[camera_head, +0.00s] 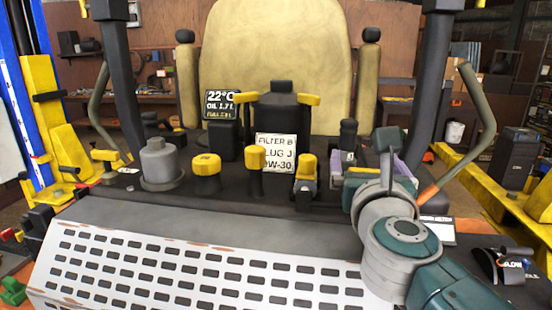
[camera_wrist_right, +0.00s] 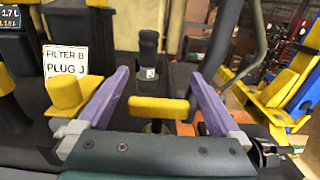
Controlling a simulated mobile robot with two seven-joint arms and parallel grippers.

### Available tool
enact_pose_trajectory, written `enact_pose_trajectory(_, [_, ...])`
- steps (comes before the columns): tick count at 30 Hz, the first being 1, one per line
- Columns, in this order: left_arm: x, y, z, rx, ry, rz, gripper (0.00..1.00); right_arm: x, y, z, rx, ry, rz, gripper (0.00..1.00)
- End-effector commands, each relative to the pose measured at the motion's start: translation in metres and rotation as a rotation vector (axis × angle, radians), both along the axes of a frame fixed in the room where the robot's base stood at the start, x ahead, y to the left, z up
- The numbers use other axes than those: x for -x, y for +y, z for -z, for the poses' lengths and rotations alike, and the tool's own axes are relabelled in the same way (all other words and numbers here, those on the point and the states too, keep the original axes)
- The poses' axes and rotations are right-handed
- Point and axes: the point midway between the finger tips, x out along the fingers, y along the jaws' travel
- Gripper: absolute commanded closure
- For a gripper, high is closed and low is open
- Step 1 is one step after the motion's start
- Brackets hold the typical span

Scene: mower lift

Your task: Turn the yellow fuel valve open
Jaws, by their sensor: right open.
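The yellow fuel valve appears to be the yellow T-shaped handle (camera_wrist_right: 158,105) on a short dark stem in the right wrist view. Its bar lies crosswise. My right gripper (camera_wrist_right: 158,80) is open, with one purple finger on each side of the handle and a gap visible on both sides. In the head view my right gripper (camera_head: 376,162) is low over the right part of the dark deck, and its wrist and palm cover most of the handle. My left gripper is not in view.
Several yellow-capped parts (camera_head: 256,157) stand on the deck, one just left of my right gripper. A dark upright post (camera_wrist_right: 149,55) stands beyond the handle. A sign (camera_head: 276,152), the seat (camera_head: 285,60) and a perforated white panel (camera_head: 200,268) are nearby.

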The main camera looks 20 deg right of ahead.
Motion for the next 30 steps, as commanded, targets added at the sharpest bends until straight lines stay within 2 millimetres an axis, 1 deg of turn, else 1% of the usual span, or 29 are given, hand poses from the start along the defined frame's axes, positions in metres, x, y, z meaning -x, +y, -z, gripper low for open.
enact_pose_trajectory(7, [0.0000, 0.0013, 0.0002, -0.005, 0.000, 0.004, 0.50, -0.0009, -0.0005, 0.0000, -0.001, 0.001, 0.000, 0.00])
enact_pose_trajectory(27, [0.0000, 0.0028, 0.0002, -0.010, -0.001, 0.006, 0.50, -0.0006, -0.0001, 0.0000, 0.000, 0.000, -0.001, 0.75])
enact_pose_trajectory(29, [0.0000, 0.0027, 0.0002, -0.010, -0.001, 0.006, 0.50, -0.0006, -0.0001, 0.0000, 0.000, 0.000, -0.001, 0.82])
enact_pose_trajectory(30, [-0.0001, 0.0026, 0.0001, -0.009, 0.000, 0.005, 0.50, -0.0006, -0.0001, -0.0001, 0.000, 0.000, -0.001, 0.83])
